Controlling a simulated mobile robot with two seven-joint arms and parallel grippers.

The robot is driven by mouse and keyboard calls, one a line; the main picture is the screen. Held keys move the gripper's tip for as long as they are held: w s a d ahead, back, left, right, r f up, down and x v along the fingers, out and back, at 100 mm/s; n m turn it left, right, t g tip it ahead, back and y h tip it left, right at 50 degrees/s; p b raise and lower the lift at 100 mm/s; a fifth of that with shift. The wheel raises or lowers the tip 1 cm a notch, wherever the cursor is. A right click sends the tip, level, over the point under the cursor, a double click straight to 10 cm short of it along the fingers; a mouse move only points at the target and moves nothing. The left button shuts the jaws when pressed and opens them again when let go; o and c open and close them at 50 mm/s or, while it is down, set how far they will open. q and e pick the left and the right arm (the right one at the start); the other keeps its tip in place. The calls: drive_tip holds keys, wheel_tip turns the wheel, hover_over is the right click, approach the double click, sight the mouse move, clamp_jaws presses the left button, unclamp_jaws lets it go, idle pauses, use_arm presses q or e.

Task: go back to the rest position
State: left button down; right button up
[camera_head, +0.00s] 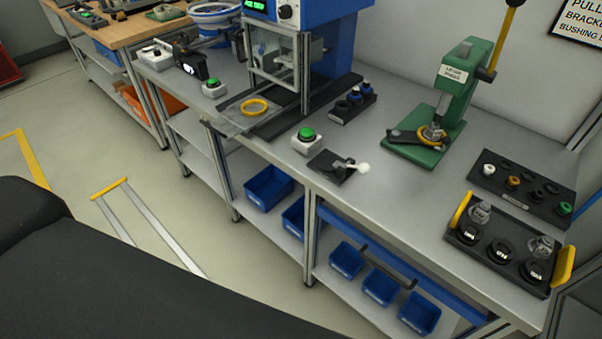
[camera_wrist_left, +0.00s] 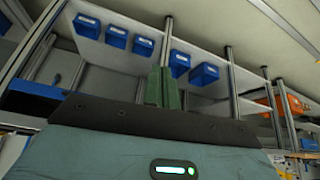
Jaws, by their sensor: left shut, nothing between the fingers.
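My left gripper (camera_wrist_left: 161,88) shows in the left wrist view, its two green fingers pressed together with nothing between them. It is apart from the bench frame and the blue bins (camera_wrist_left: 179,63) behind it. Neither gripper shows in the head view. My right gripper is in no view.
The grey workbench (camera_head: 400,215) runs diagonally across the head view. It bears a blue press machine (camera_head: 330,40), a green arbor press (camera_head: 455,95), a black tray with yellow handles (camera_head: 500,250) and a green button box (camera_head: 306,140). Blue bins (camera_head: 268,187) stand below.

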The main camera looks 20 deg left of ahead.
use_arm(q)
drive_tip(key=shift+w+d+f+t+h, duration=0.15)
drive_tip(key=shift+f+t, duration=0.35)
drive_tip(key=shift+t, duration=0.05)
drive_tip(key=shift+w+d+f+t+h, duration=0.1)
drive_tip(key=shift+w+d+f+t, duration=0.1)
drive_tip(key=shift+f+t, duration=0.3)
drive_tip(key=shift+w+d+f+t+h, duration=0.15)
drive_tip(key=shift+f+t, duration=0.3)
drive_tip(key=shift+t, duration=0.1)
